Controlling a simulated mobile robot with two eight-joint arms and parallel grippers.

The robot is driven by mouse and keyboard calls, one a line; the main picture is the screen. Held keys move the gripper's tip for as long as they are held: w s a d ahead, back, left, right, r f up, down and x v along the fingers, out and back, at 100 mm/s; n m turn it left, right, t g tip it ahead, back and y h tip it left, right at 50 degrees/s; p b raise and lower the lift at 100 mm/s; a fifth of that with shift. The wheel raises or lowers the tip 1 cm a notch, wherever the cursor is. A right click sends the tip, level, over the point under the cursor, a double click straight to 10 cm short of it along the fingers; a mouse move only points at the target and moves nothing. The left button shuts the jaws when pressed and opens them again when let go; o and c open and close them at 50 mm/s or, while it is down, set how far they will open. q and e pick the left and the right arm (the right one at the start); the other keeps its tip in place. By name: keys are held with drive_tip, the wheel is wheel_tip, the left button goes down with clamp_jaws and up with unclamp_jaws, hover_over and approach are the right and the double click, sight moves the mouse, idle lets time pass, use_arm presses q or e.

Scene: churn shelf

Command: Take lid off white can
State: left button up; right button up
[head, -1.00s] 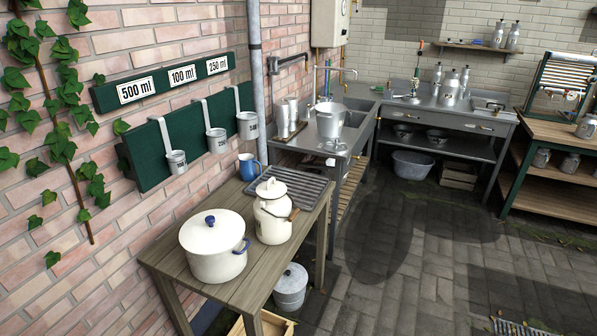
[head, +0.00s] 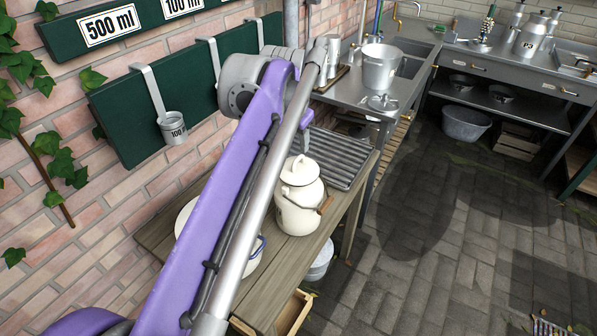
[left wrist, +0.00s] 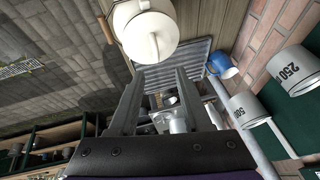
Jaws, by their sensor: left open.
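The white can (head: 297,214) stands upright on the wooden table, with a wooden-gripped wire handle at its right. Its white lid (head: 299,170) sits on top. In the left wrist view the lid (left wrist: 148,38) is seen from above with its knob, at the top of the picture. My left gripper (left wrist: 158,71) is open and empty, with its fingers just below the lid in that picture and apart from it. My right gripper is not in view.
A white pot (head: 184,217) is mostly hidden behind my arm. A grey ribbed rack (head: 343,160) lies behind the can. A blue mug (left wrist: 222,66) stands near the wall. Measuring cups hang on a green board (head: 130,125).

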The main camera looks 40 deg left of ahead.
sight(299, 157)
use_arm(q)
drive_tip(key=shift+x, duration=0.8)
drive_tip(key=shift+w+f, duration=0.2)
drive_tip(key=shift+f, duration=0.7)
drive_tip(key=x, duration=0.4)
drive_tip(key=shift+d+f, duration=0.1)
drive_tip(key=shift+f, duration=0.1)
clamp_jaws()
